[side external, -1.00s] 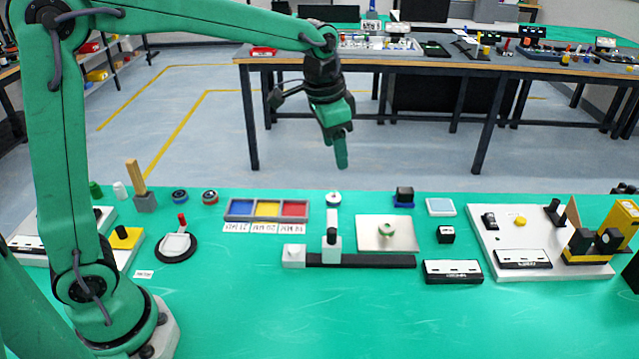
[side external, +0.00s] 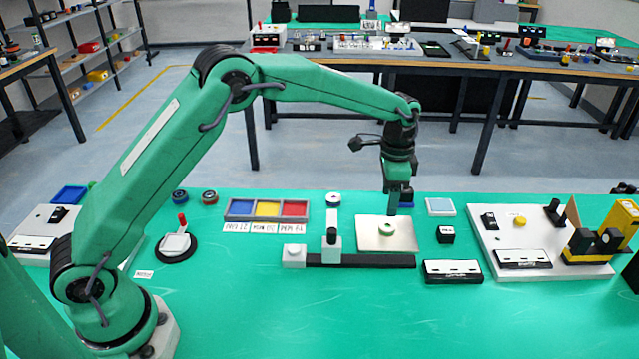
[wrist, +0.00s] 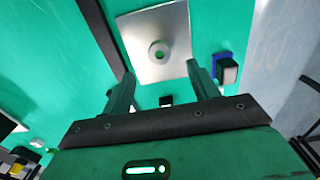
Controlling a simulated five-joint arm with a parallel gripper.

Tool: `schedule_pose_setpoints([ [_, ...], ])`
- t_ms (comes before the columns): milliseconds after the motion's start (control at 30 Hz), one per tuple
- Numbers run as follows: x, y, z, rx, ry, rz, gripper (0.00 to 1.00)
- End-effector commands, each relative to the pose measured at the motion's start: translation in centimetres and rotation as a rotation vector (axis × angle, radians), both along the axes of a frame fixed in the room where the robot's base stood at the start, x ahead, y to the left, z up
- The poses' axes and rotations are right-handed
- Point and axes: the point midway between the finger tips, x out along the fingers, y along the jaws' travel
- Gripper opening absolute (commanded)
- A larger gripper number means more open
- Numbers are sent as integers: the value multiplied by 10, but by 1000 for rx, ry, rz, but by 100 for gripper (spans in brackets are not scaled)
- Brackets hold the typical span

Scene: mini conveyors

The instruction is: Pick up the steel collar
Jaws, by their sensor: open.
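A small grey metal ring, which looks like the steel collar (side external: 386,231), lies flat on a square light metal plate (side external: 368,244). In the wrist view the collar (wrist: 159,44) shows as a ring with a hole, near the middle of the plate (wrist: 137,28). My gripper (side external: 393,210) points down at the plate's back edge in the side view. In the wrist view my gripper (wrist: 160,74) has its two fingers apart with nothing between them, and the collar shows ahead of the tips. Its exact height above the plate is hard to tell.
A dark rail (side external: 360,260) with white blocks runs in front of the plate. A black-and-blue block (wrist: 226,69) stands close behind the plate. A small black box (side external: 445,234) stands to the right. A three-colour tray (side external: 267,219) lies left. The front of the table is clear.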

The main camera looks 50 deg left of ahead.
Motion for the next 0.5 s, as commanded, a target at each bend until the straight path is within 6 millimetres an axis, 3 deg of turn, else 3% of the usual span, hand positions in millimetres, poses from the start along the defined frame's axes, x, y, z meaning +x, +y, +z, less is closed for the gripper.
schedule_pose_setpoints([
  [233,0,0,-4,1,2,-2,60],
  [500,0,0,-25,1,2,-1,60],
])
